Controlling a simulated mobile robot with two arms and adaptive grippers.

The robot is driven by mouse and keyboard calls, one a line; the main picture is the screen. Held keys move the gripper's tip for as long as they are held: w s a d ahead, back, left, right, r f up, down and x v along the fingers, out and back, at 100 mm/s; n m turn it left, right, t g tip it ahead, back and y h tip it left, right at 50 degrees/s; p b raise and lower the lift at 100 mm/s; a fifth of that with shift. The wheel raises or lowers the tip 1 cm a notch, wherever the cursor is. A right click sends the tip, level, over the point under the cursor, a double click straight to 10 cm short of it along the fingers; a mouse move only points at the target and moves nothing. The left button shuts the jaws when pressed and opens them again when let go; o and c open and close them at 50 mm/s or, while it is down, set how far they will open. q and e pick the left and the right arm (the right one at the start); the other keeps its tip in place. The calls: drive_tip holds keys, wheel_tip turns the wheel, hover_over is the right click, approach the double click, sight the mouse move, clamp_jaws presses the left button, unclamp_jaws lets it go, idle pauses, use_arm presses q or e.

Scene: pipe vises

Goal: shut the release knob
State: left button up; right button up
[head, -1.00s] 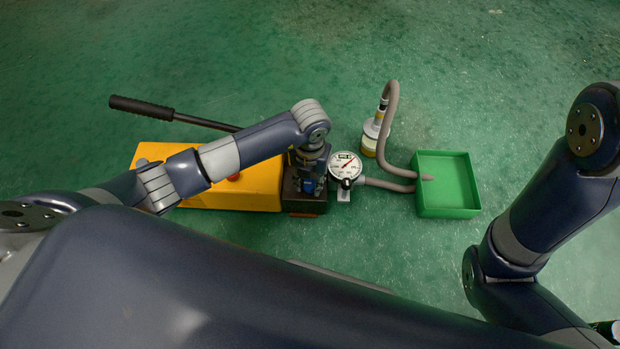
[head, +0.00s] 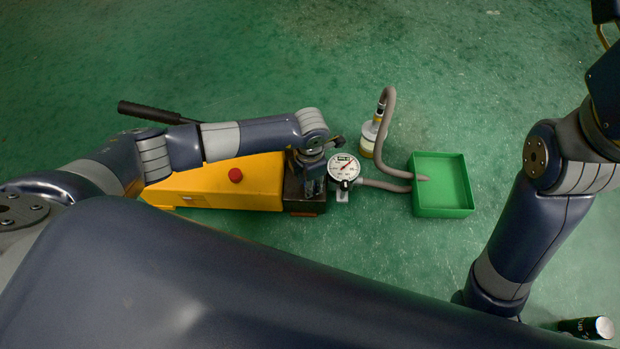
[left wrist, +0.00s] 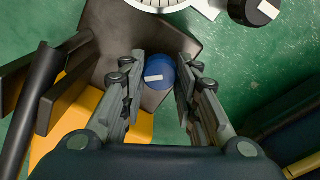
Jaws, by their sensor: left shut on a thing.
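The release knob (left wrist: 160,71) is a round blue knob with a white mark, seen from above in the left wrist view on the dark block at the end of the yellow hand pump (head: 262,178). My left gripper (left wrist: 159,90) points down at the block with one finger on each side of the knob and is shut on it. In the head view my left gripper (head: 313,184) is over the dark block and mostly covers the knob. How far the knob is turned cannot be read.
A pressure gauge (head: 342,167) stands beside the block. A grey hose runs past a white and yellow cylinder (head: 368,139) to a green tray (head: 442,211). The black pump lever (head: 150,111) reaches left behind my arm. A dark can (head: 582,327) lies at lower right.

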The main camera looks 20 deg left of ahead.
use_arm(q)
drive_tip(key=m, duration=0.4)
drive_tip(key=shift+p, duration=0.35)
drive_tip(key=shift+m, duration=1.9)
drive_tip(key=o, duration=1.1)
drive_tip(key=shift+c, duration=0.2)
wheel_tip(320, 180, up, 12)
